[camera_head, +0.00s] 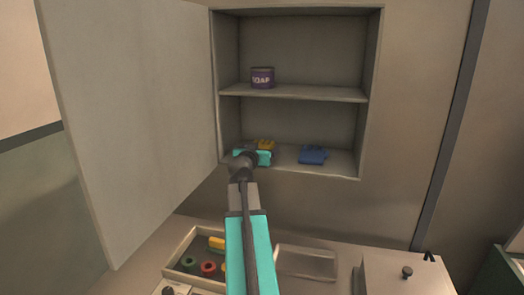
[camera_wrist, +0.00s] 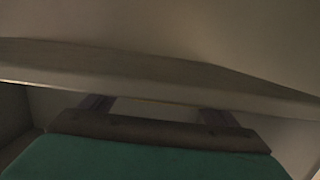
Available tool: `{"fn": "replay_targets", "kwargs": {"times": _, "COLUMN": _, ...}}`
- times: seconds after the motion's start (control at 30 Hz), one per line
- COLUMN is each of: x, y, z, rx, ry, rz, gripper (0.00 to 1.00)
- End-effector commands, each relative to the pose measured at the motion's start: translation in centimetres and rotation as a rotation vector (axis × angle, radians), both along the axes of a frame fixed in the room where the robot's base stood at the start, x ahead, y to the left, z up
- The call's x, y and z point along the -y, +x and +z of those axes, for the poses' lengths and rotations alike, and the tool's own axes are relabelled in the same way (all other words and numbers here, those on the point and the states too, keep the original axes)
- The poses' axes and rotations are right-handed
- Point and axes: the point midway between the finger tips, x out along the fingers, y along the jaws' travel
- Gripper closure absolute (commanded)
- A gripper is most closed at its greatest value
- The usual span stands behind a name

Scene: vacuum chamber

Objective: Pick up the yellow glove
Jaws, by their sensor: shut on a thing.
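The yellow glove (camera_head: 267,145) is in the lower compartment of the open wall cabinet, towards its left side. Only part of it shows behind my gripper (camera_head: 262,151). My gripper reaches into that compartment and is shut on the yellow glove. In the wrist view my gripper (camera_wrist: 155,110) shows its two dark fingers under the pale underside of a shelf. The glove cannot be made out clearly there. A blue glove (camera_head: 313,155) lies to the right on the same cabinet floor, apart from my gripper.
A purple soap tin (camera_head: 262,77) stands on the middle shelf (camera_head: 310,93) above my gripper. The cabinet door (camera_head: 130,110) stands open at the left. Below are a tray (camera_head: 180,246) of coloured items, a clear-looking box (camera_head: 305,264) and a pale box with a knob (camera_head: 405,275).

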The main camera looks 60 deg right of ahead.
Motion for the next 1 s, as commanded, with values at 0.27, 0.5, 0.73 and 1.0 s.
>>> {"fn": "replay_targets", "kwargs": {"times": 0.27, "x": 0.0, "y": -0.1, "z": 2.3, "rx": 0.003, "ry": -0.002, "rz": 0.0, "gripper": 0.4}}
{"fn": "replay_targets", "kwargs": {"times": 0.5, "x": 0.0, "y": -0.1, "z": 4.6, "rx": 0.002, "ry": -0.003, "rz": 0.001, "gripper": 0.4}}
{"fn": "replay_targets", "kwargs": {"times": 0.73, "x": 0.0, "y": -0.1, "z": 6.3, "rx": 0.002, "ry": -0.002, "rz": 0.0, "gripper": 0.4}}
{"fn": "replay_targets", "kwargs": {"times": 1.0, "x": -1.2, "y": -1.8, "z": 6.4, "rx": 0.001, "ry": -0.001, "rz": -0.001, "gripper": 0.4}}
